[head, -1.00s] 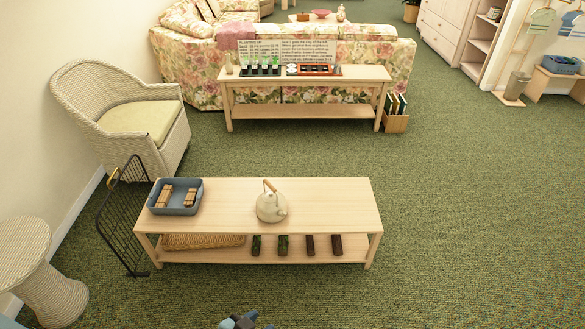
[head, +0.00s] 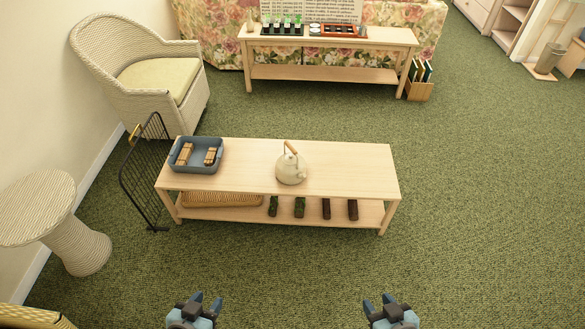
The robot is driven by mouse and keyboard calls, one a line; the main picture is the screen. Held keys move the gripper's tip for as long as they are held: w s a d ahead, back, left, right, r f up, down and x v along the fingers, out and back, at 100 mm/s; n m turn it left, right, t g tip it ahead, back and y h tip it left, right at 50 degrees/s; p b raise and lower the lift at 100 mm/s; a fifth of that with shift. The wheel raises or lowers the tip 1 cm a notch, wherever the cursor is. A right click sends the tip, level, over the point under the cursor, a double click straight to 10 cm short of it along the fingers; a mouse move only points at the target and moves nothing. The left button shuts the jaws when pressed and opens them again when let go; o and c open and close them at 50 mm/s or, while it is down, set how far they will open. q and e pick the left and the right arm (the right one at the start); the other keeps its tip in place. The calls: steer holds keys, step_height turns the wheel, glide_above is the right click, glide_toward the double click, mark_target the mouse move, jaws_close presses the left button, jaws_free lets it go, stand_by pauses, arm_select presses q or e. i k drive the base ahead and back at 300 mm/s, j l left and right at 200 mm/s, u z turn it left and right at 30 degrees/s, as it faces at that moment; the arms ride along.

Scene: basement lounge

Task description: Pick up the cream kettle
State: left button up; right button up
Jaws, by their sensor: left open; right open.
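The cream kettle (head: 291,169) stands upright on the top of a low light-wood table (head: 345,175), near its middle. It has a round body and a tan handle arched over the top. My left gripper (head: 207,299) is at the bottom of the head view, left of centre, open and empty. My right gripper (head: 379,300) is at the bottom, right of centre, open and empty. Both are apart from the kettle and on the near side of the table.
A blue-grey tray (head: 176,166) with wooden bundles sits on the table's left end. A black wire rack (head: 146,180) stands at that end. A wicker stool (head: 60,220) and armchair (head: 155,80) are at left. Carpet in front and at right is clear.

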mark_target(291, 168)
steer(key=i+u, duration=0.15)
steer(key=i, duration=0.45)
steer(key=i+u, duration=0.15)
steer(key=i, duration=0.45)
steer(key=i+l+u, duration=0.1)
steer(key=i, duration=0.5)
